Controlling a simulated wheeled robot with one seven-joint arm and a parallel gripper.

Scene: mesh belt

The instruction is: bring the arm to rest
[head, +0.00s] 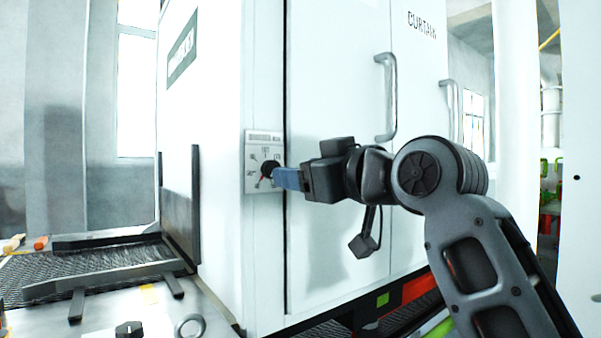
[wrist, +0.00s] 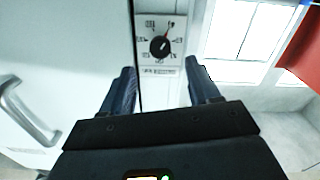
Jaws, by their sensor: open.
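My gripper (head: 285,179) is stretched out to the left in the head view, in front of a small control panel on the white cabinet. In the wrist view my gripper (wrist: 160,88) is open, with its two blue-tipped fingers apart and nothing between them. A black rotary knob with a red pointer (wrist: 159,46) sits on the panel, seen beyond and between the fingertips. The knob also shows in the head view (head: 268,170), close to the fingertips. I cannot tell from the head view whether they touch; the wrist view shows a gap.
The white cabinet (head: 335,75) has door handles (head: 387,98) near my arm. A mesh belt (head: 95,268) with dark side rails enters the cabinet at the left. A black knob (head: 129,329) and a ring (head: 190,326) lie on the front ledge. A window (wrist: 242,30) shows right of the cabinet.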

